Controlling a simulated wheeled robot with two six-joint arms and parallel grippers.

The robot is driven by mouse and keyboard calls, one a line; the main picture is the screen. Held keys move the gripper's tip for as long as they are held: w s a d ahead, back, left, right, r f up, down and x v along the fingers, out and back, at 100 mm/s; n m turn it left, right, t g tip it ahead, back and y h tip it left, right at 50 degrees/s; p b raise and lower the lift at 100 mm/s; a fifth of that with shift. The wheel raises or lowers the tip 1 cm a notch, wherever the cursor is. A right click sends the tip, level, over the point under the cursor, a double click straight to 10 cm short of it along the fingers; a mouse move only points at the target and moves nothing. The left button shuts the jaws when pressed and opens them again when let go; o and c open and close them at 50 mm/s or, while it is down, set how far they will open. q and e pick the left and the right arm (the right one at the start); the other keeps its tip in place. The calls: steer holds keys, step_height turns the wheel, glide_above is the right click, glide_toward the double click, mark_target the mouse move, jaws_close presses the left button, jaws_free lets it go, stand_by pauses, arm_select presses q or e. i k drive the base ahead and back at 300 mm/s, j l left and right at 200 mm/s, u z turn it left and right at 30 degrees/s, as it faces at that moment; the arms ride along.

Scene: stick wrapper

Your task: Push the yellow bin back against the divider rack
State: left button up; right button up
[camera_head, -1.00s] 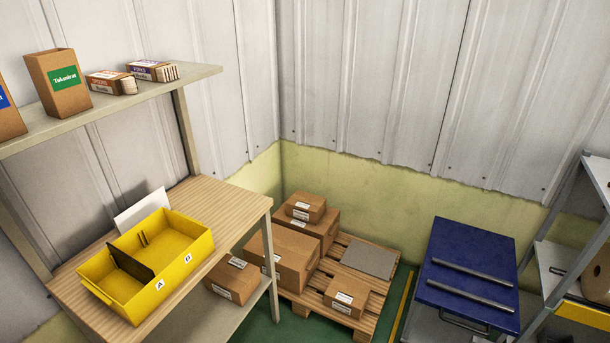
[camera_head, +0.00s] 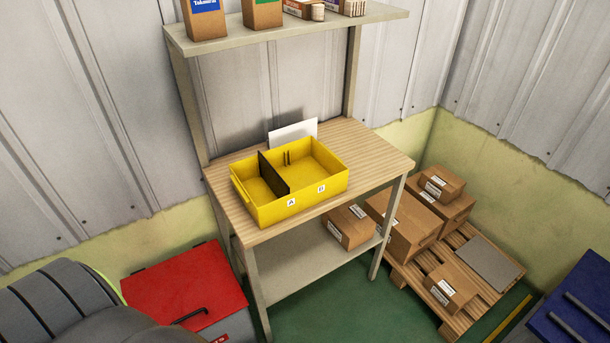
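The yellow bin (camera_head: 298,205) sits on the wooden top of the workbench (camera_head: 372,170). A black divider (camera_head: 273,173) splits it into compartments labelled A and B on the front wall. Thin dark upright pieces stand at the back of compartment B. A white upright panel (camera_head: 293,132) stands behind the bin; whether the bin touches it I cannot tell. No separate divider rack can be made out with certainty. Neither of my grippers is in view.
A shelf (camera_head: 290,30) above the bench holds cartons and small boxes. Brown boxes (camera_head: 405,226) stand on a pallet (camera_head: 477,295) at right. A red lidded box (camera_head: 188,285) is at lower left, a blue lid (camera_head: 580,310) at lower right. Green floor shows before the bench.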

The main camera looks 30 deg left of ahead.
mark_target(314, 174)
steer(key=j+u, duration=0.1)
steer(key=u, duration=0.75)
